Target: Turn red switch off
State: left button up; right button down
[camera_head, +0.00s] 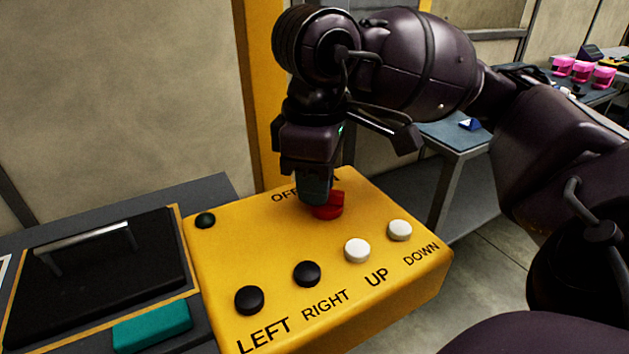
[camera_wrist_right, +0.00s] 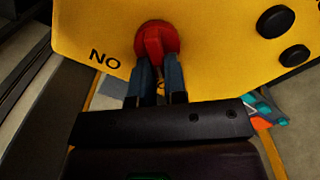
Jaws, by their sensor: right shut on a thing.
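The red switch (camera_head: 328,208) is a round knob on top of a yellow control box (camera_head: 270,225), near its back edge. The word OFF is left of it; the label on its other side is mostly hidden by my gripper. My right gripper (camera_head: 315,195) points down at the switch and is shut on it. In the right wrist view the red switch (camera_wrist_right: 156,42) has a raised ridge, and the fingertips (camera_wrist_right: 157,66) meet at that ridge. The switch's exact turn is hard to tell. My left gripper is not in view.
The box also carries black buttons (camera_head: 306,273) and white buttons (camera_head: 357,250) along its front, and a small black button (camera_head: 205,220) at the back left. A black panel with a metal handle (camera_head: 85,240) and a teal block (camera_head: 152,326) lie at left. A table (camera_head: 455,136) stands behind right.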

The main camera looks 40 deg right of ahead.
jog(key=c, duration=1.2)
grip_release()
jog(key=shift+o, duration=0.2)
jog(key=shift+r, duration=0.1)
notch_tip(320, 180, up, 11)
jog(key=p, duration=0.1)
jog(key=shift+p, duration=0.4)
jog(key=shift+f, duration=0.2)
